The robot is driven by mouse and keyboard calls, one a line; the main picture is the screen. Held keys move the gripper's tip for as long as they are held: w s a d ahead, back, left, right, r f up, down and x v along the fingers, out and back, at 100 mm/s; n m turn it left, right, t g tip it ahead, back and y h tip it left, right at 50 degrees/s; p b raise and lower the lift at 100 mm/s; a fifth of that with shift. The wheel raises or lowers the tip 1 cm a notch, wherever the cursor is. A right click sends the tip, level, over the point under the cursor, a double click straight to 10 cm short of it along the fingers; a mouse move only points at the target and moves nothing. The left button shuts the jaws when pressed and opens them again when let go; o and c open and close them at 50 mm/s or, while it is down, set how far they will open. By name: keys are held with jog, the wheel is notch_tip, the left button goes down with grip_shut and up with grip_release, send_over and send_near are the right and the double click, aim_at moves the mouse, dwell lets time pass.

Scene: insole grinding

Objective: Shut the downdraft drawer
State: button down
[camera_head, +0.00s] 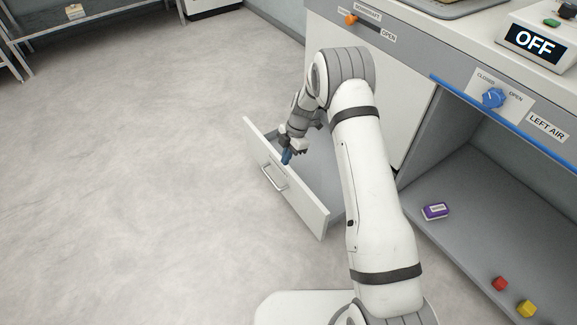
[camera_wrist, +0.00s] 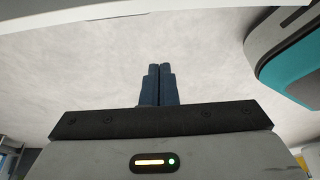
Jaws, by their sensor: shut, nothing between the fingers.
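The downdraft drawer (camera_head: 300,193) stands pulled out from the bench, its white front panel with a metal handle (camera_head: 274,177) facing the open floor at left. My gripper (camera_head: 286,157) is at the drawer, close to the upper part of its front panel in the head view; I cannot tell whether it touches the panel. In the wrist view the blue fingers (camera_wrist: 158,84) are together with nothing between them, and pale floor lies beyond. My arm hides part of the drawer's interior and the bench side of it.
The bench has an orange knob (camera_head: 351,19) marked OPEN, a blue knob (camera_head: 493,97) labelled LEFT AIR and a box reading OFF (camera_head: 538,42). A purple item (camera_head: 435,211), a red block (camera_head: 500,283) and a yellow block (camera_head: 527,308) lie on the lower shelf. Floor at left is clear.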

jog(key=b+x, duration=0.3)
jog(key=x, duration=0.7)
jog(key=shift+w+d+r+b, duration=0.1)
jog(key=shift+w+d+b, duration=0.15)
jog(key=shift+w+d, duration=0.25)
jog(key=shift+w+d+r+b, duration=0.2)
jog(key=shift+w+d, duration=0.1)
jog(key=shift+d, duration=0.4)
jog(key=shift+w+d+r+b, duration=0.1)
jog(key=shift+w+d+b, duration=0.15)
jog(key=shift+w+d, duration=0.25)
jog(key=shift+d, duration=0.1)
